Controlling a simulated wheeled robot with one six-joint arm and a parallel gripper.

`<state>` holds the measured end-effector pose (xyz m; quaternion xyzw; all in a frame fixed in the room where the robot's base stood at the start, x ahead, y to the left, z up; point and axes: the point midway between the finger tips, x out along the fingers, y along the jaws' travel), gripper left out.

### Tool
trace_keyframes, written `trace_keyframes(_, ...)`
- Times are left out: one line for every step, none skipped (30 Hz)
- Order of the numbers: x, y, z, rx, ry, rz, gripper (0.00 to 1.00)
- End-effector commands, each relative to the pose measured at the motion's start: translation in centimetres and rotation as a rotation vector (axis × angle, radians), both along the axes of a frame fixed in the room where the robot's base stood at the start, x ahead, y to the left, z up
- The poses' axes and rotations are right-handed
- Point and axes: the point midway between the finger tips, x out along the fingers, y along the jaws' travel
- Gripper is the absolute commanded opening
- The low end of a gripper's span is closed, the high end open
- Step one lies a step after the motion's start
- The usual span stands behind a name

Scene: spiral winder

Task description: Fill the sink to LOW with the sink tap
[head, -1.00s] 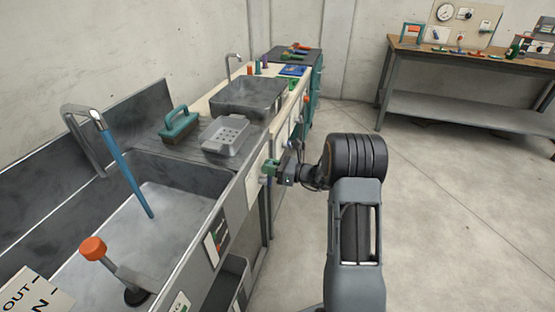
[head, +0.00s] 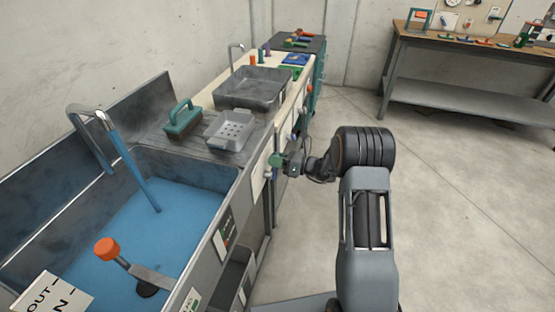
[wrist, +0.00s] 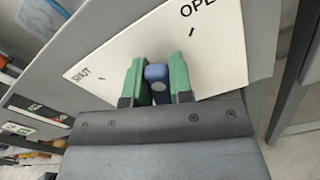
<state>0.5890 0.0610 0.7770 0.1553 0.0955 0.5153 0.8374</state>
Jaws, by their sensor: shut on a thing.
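The sink (head: 215,222) is the large grey basin at the left of the head view. Blue water (head: 130,240) covers its floor, with wall showing above it. A blue stream (head: 132,170) runs from the curved spout (head: 92,140) into it. My gripper (head: 275,160) is at the sink's front panel. In the wrist view (wrist: 157,84) its green fingers are shut on a blue tap handle (wrist: 156,73), in front of a white plate (wrist: 215,62) marked SHUT and OPEN. The handle's exact setting is hard to tell. No LOW mark is readable.
An orange-knobbed lever (head: 107,248) stands in the sink beside a sign (head: 50,295). A green-handled brush (head: 183,118) and grey perforated tray (head: 230,130) lie on the drainboard. A smaller basin (head: 252,88) is behind. Floor (head: 450,190) at the right is clear.

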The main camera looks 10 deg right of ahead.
Motion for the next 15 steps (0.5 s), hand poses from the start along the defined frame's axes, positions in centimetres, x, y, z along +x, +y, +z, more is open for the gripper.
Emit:
trace_keyframes(-0.21, 0.07, -0.32, 0.0, 0.009, 0.005, 0.0)
trace_keyframes(-0.21, 0.07, -0.33, 0.0, 0.009, 0.005, 0.0)
trace_keyframes(-0.2, 0.07, -0.33, 0.001, 0.009, 0.003, 0.25)
trace_keyframes(-0.19, 0.05, -0.3, 0.0, 0.008, 0.003, 0.28)
trace_keyframes(-0.17, 0.04, -0.29, 0.0, 0.007, 0.003, 0.31)
trace_keyframes(-0.16, 0.02, -0.25, 0.0, 0.006, 0.002, 0.34)
trace_keyframes(-0.14, 0.01, -0.23, 0.0, 0.006, 0.002, 0.37)
trace_keyframes(-0.13, -0.01, -0.2, 0.0, 0.004, 0.002, 0.4)
trace_keyframes(-0.11, -0.03, -0.18, 0.0, 0.004, 0.001, 0.44)
trace_keyframes(-0.1, -0.06, -0.17, 0.0, 0.004, 0.001, 0.47)
trace_keyframes(-0.09, -0.07, -0.15, 0.001, 0.003, 0.0, 0.47)
trace_keyframes(-0.08, -0.08, -0.14, 0.0, 0.002, -0.001, 0.47)
trace_keyframes(-0.08, -0.09, -0.13, 0.0, 0.002, -0.001, 0.47)
trace_keyframes(-0.07, -0.1, -0.12, 0.0, 0.002, -0.001, 0.47)
trace_keyframes(-0.07, -0.11, -0.1, 0.0, 0.002, -0.001, 0.47)
